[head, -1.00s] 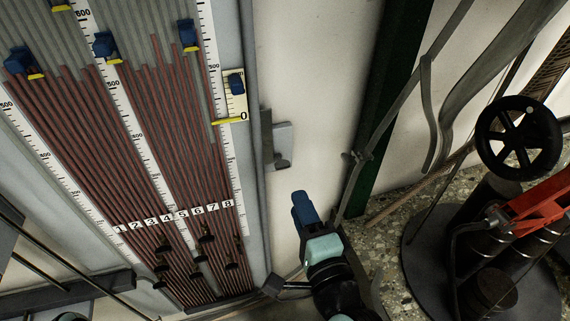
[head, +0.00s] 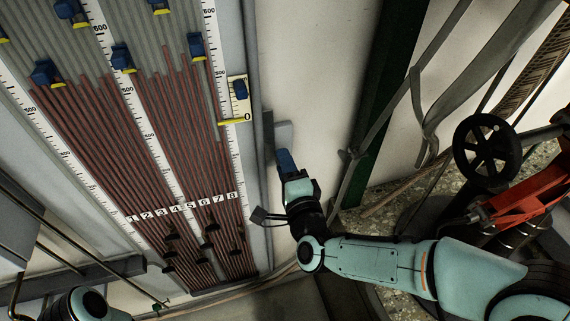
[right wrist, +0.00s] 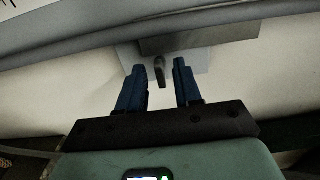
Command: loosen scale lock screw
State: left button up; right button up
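My right gripper (head: 285,160) is in front of a light grey plate (head: 284,131) at the right edge of the tube board. In the right wrist view its two blue fingers (right wrist: 159,72) are open and apart. A small dark grey pin or screw (right wrist: 160,66) stands out from the grey plate (right wrist: 202,58) and shows between the fingertips; I cannot tell how deep it lies between them. It looks like the lock screw. In the head view the gripper hides it. The small yellow-edged scale (head: 238,105) with a blue slider is above, on the board's edge. My left gripper is not in view.
The tube board (head: 165,150) with numbered red tubes, white rulers (head: 137,115) and blue-and-yellow sliders fills the left. A black handwheel (head: 487,150) and red metalwork (head: 530,205) stand at right. A dark green post (head: 385,110) and grey straps are behind my right arm.

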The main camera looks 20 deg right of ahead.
grip_shut()
pick_arm(q)
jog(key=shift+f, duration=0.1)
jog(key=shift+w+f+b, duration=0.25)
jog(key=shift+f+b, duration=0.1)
jog(key=shift+b, duration=0.25)
pick_arm(e)
jog(key=shift+n, duration=9.1)
